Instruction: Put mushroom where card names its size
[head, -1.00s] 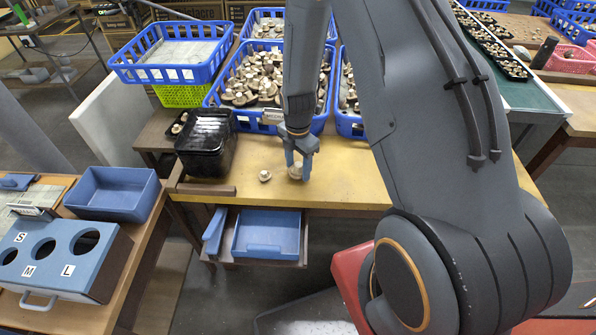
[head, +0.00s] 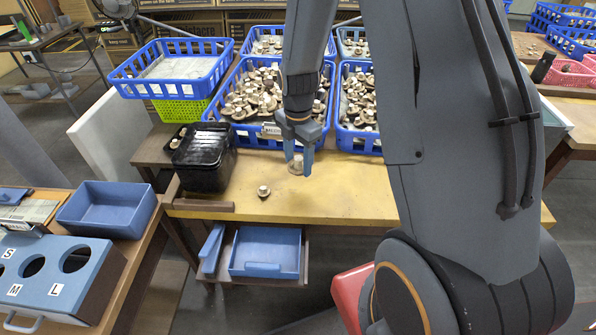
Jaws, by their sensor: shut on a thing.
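My gripper (head: 299,163) is shut on a pale brown mushroom (head: 295,167), held over the yellow tabletop (head: 345,185) in front of the blue crates. A second mushroom (head: 263,191) lies loose on the table to its left. At the lower left is a blue sizing box (head: 50,290) with round holes marked S, M and L; its left side is cut off by the picture edge. A small card (head: 18,227) stands behind the box; its writing is too small to read.
Blue crates full of mushrooms (head: 228,118) stand behind my gripper. Black trays (head: 205,160) are stacked at the table's left. An empty blue bin (head: 108,210) sits behind the sizing box. A blue tray (head: 266,250) lies in an open drawer below the table.

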